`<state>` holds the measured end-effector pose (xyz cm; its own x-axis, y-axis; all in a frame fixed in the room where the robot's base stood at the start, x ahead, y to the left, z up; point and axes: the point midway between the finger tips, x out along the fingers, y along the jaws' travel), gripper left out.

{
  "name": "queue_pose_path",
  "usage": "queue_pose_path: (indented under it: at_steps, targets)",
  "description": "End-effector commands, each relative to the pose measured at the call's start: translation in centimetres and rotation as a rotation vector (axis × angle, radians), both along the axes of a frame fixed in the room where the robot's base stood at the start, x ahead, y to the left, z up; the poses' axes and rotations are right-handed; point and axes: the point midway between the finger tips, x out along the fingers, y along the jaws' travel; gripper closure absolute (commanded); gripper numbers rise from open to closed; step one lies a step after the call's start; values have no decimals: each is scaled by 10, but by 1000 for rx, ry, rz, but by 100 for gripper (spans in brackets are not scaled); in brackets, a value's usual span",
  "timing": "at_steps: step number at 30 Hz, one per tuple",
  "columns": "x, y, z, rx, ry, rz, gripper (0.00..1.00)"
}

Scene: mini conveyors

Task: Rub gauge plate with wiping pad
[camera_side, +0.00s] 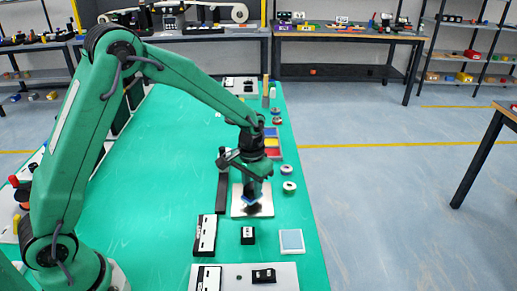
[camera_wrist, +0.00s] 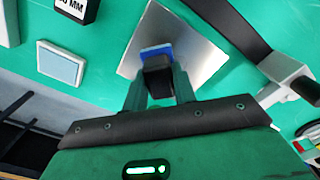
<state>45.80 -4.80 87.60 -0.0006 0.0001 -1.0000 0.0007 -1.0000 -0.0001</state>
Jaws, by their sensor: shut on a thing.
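The gauge plate (camera_side: 240,208) is a square silver plate on the green table, at the centre right of the side view. It also shows at the top middle of the wrist view (camera_wrist: 205,57). My gripper (camera_side: 254,190) is above it, pointing down. In the wrist view my gripper (camera_wrist: 160,90) is shut on the black grip of the wiping pad (camera_wrist: 157,50), whose blue edge shows over the plate. The pad (camera_side: 252,198) looks low at the plate; I cannot tell whether it touches. A dark patch shows beside the pad, and I cannot tell whether it is smudge or shadow.
A pale blue square in a white frame (camera_side: 291,241) lies at the front right. A black block (camera_side: 247,236) and a labelled black-and-white bar (camera_side: 205,236) stand in front of the plate. Small round items (camera_side: 289,187) and coloured bins (camera_side: 271,142) line the right edge. The table's left middle is clear.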

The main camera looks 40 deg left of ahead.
Motion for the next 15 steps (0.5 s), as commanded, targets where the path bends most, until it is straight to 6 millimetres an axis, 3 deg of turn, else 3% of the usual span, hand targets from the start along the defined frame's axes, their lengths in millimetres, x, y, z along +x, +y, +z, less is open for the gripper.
queue_pose_path:
  at_steps: [5,6,15]
  targets:
    - [0,0,-22,0,2,0,94]
    - [4,3,-20,0,-2,2,98]
    - [23,23,-22,0,-1,2,98]
